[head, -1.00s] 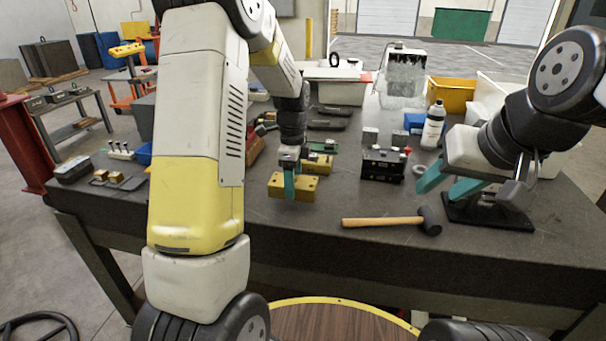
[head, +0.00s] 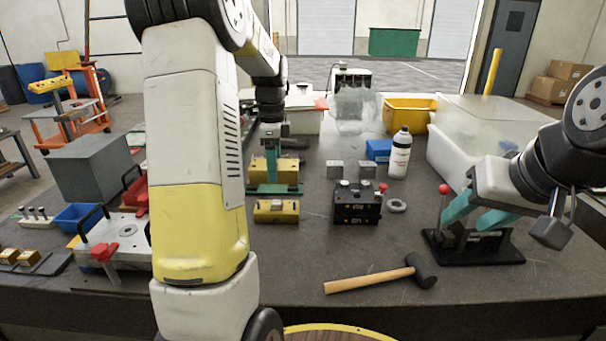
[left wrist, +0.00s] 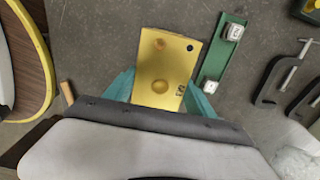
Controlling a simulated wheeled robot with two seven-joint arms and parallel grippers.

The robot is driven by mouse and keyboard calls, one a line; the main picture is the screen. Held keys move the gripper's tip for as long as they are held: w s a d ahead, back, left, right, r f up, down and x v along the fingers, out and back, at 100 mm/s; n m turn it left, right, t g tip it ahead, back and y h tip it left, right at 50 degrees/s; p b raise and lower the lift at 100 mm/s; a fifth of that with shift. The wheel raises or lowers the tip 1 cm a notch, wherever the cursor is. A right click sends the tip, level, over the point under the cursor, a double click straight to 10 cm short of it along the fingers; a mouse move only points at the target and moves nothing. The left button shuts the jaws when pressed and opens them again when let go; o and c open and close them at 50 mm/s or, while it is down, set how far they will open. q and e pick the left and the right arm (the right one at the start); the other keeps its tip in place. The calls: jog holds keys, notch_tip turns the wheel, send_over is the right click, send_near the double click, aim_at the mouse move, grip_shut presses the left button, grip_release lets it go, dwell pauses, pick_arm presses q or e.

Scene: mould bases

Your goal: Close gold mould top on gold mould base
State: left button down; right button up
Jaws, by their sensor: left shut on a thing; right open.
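The gold mould top (head: 288,171) is a flat gold block held between the teal fingers of my left gripper (head: 270,163). In the left wrist view its face (left wrist: 166,65) shows round dimples, and the fingers close on its two sides. The gold mould base (head: 276,213) sits on the dark table, with small silver parts on top. The mould top appears raised above and behind it in the head view, apart from it. The base is not visible in the left wrist view. My right gripper (head: 466,212) is open and empty at the right.
A green plate (head: 275,190) with silver parts lies behind the base. A black mould block (head: 356,206) stands to its right. A hammer (head: 372,280) lies in front. A white bottle (head: 399,155) and a black stand (head: 478,247) are further right.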

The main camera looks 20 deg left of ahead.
pick_arm(q)
jog(key=shift+w+r, duration=0.1)
jog(key=shift+w, duration=0.15)
send_over(277, 202)
jog(key=shift+f, duration=2.95)
jog(key=shift+f, duration=1.6)
jog(key=shift+c, duration=1.2)
grip_release()
